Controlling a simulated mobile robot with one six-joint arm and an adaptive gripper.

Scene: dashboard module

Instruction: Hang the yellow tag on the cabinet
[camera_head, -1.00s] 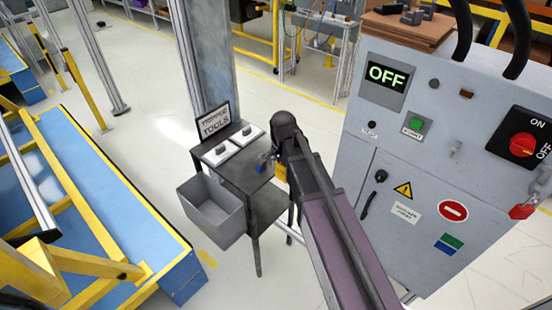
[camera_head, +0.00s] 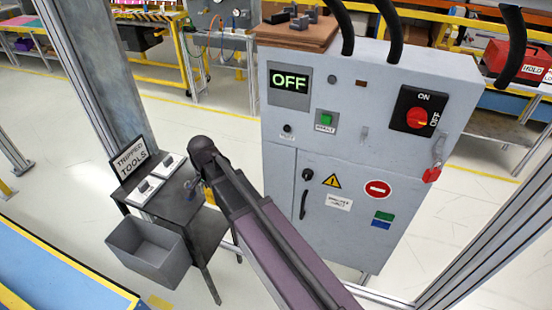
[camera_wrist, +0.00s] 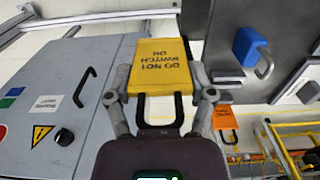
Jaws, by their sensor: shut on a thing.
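My gripper (camera_wrist: 162,94) is shut on the yellow tag (camera_wrist: 160,62) in the wrist view. The tag reads "DO NOT SWITCH ON" upside down and has a dark loop at its near end, between the fingers. In the head view my arm hides most of the gripper and tag. The grey cabinet (camera_head: 345,165) stands right of my arm, with an OFF display, a red rotary switch (camera_head: 417,118) and a small hook (camera_head: 364,134) on its front. The cabinet also fills the left of the wrist view (camera_wrist: 85,75). The tag appears apart from it.
A dark tool stand (camera_head: 180,208) with a grey bin (camera_head: 146,252) is left of my arm. A blue object (camera_wrist: 251,46) and an orange tag (camera_wrist: 225,118) show at right in the wrist view. A red lock (camera_head: 431,175) hangs at the cabinet's right side.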

